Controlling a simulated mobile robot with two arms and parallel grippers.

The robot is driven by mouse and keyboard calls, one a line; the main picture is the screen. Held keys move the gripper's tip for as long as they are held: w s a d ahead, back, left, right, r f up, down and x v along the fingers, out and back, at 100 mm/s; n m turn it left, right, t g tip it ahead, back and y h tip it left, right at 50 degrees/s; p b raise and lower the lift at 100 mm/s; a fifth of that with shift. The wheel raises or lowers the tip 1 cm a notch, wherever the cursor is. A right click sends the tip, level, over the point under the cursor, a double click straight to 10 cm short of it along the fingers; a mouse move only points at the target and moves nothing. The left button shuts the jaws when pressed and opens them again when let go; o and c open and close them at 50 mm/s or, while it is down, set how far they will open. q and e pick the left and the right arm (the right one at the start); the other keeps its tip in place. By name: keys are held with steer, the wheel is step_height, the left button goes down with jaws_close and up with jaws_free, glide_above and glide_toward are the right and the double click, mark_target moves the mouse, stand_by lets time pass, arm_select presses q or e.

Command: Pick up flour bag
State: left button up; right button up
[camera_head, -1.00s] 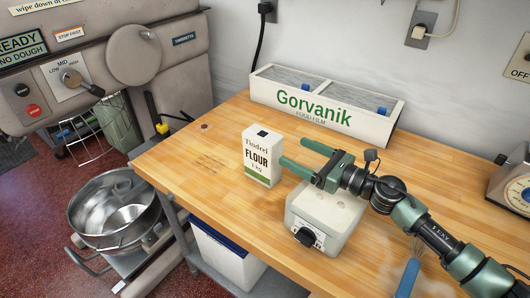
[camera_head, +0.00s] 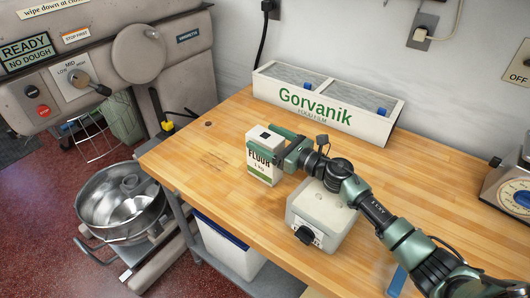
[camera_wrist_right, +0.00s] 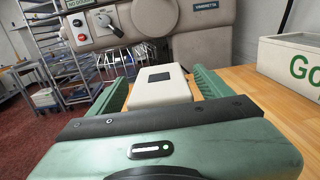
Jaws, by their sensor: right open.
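The flour bag (camera_head: 261,171), a white upright pack with a green band at its base, stands on the wooden worktop. My right gripper (camera_head: 272,146) is open around its upper part, hiding some of its label in the head view. In the right wrist view the bag (camera_wrist_right: 160,88) sits between the two green fingers of the right gripper (camera_wrist_right: 163,84), its top facing the camera. A narrow gap shows beside the fingers; I cannot tell if either one touches it. My left gripper is not in view.
A grey box with a black knob (camera_head: 318,218) stands just right of the bag, under my right arm. The Gorvanik film box (camera_head: 320,112) is at the back wall, a scale (camera_head: 510,190) at the right. The worktop (camera_head: 205,160) left of the bag is clear.

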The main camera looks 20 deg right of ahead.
steer(key=shift+w+a+f, duration=0.1)
steer(key=shift+w+a, duration=0.15)
steer(key=shift+w, duration=0.05)
steer(key=shift+s+d, duration=0.1)
steer(key=shift+c, duration=1.2)
jaws_close()
steer(key=shift+r, duration=0.55)
step_height(320, 180, up, 19)
steer(key=p, duration=0.6)
steer(key=shift+p, duration=0.35)
steer(key=shift+f, duration=0.1)
